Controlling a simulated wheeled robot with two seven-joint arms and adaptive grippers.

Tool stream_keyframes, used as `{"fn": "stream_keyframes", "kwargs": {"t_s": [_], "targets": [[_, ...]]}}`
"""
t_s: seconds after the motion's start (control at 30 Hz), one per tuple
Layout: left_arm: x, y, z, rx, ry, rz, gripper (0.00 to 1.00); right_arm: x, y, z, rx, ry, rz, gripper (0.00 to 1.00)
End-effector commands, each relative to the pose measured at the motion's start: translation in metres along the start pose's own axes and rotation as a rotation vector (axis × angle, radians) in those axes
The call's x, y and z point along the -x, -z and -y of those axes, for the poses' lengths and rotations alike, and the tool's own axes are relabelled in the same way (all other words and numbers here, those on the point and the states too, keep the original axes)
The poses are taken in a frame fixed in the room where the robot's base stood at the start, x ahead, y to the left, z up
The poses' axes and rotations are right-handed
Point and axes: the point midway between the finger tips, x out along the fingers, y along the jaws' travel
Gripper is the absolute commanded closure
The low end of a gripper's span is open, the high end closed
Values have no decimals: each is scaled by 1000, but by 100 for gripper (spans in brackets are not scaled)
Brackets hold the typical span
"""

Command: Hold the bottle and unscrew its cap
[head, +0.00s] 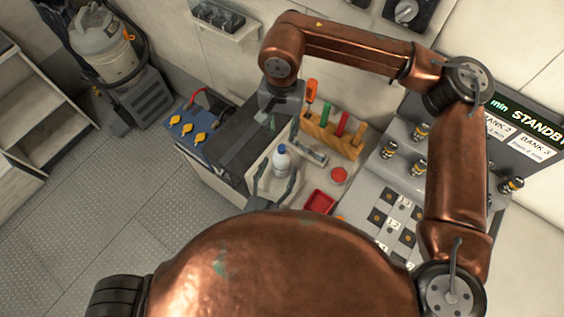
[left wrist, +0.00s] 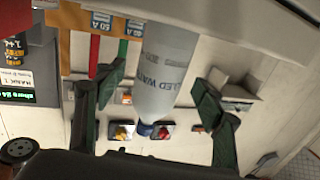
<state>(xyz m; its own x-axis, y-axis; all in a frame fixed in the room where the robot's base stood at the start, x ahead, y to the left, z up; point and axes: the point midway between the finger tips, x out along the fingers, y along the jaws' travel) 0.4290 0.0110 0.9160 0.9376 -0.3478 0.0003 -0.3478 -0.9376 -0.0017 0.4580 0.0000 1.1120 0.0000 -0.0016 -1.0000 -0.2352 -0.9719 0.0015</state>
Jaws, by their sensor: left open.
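The bottle (head: 281,163) is white with a blue cap (head: 281,148) and stands upright on the pale worktop. My left gripper (head: 277,172) is open, with one finger on each side of the bottle and gaps visible. In the left wrist view the bottle (left wrist: 165,75) appears between the two dark green fingers (left wrist: 157,110), with its blue cap (left wrist: 145,128) on and lettering on its side. My right gripper (head: 283,136) hangs above and behind the cap. Its fingers look apart and nothing shows between them.
An orange rack (head: 333,138) with coloured handles stands behind the bottle. A red button (head: 339,175) and a red tray (head: 320,202) are to its right. A blue battery (head: 187,130) with yellow caps is at left. A grey panel (head: 400,195) is farther right.

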Motion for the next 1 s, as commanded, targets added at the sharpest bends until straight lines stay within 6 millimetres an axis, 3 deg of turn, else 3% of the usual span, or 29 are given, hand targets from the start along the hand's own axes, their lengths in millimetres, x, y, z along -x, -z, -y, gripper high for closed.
{"fn": "stream_keyframes", "kwargs": {"t_s": [0.3, 0.63, 1.0], "targets": [[-33, 0, 0, 2, 1, 0, 37, 0, 0, 0, 1, 1, 1, 68], [-36, 0, 0, 1, -1, 1, 38, 0, 0, 0, 2, 2, 1, 68], [-35, 0, 0, 1, -1, 1, 63, 0, 0, 0, 2, 2, 1, 68]]}}
